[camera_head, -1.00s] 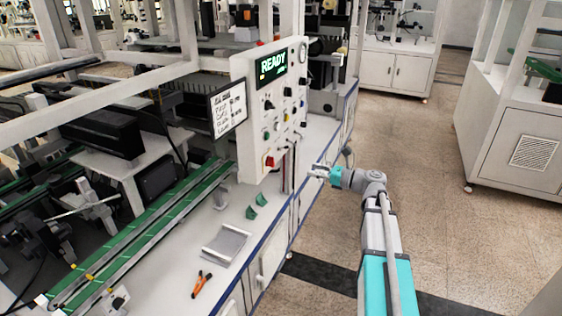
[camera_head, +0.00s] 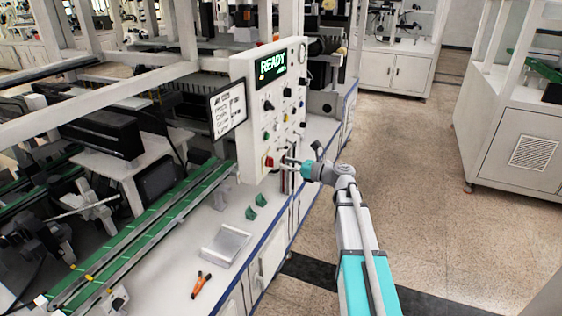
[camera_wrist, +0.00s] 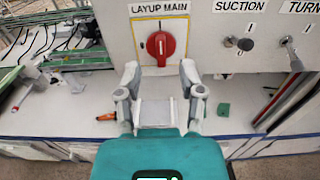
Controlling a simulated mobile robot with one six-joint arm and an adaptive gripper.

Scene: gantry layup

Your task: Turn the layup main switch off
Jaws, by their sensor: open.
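In the head view the switch (camera_head: 269,161) is low on the white control panel (camera_head: 243,110). My gripper (camera_wrist: 160,76) is open and empty, with one finger on each side below the knob in the wrist view, apart from it. In the head view my gripper (camera_head: 287,163) is close to the panel's lower front, just right of the switch.
The panel's display (camera_head: 272,66) reads "READY". The suction switch (camera_wrist: 243,44) and the turn switch (camera_wrist: 290,50) sit right of the red knob. A grey tray (camera_head: 225,246), green pieces (camera_head: 256,204) and an orange-handled tool (camera_head: 201,284) lie on the bench below.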

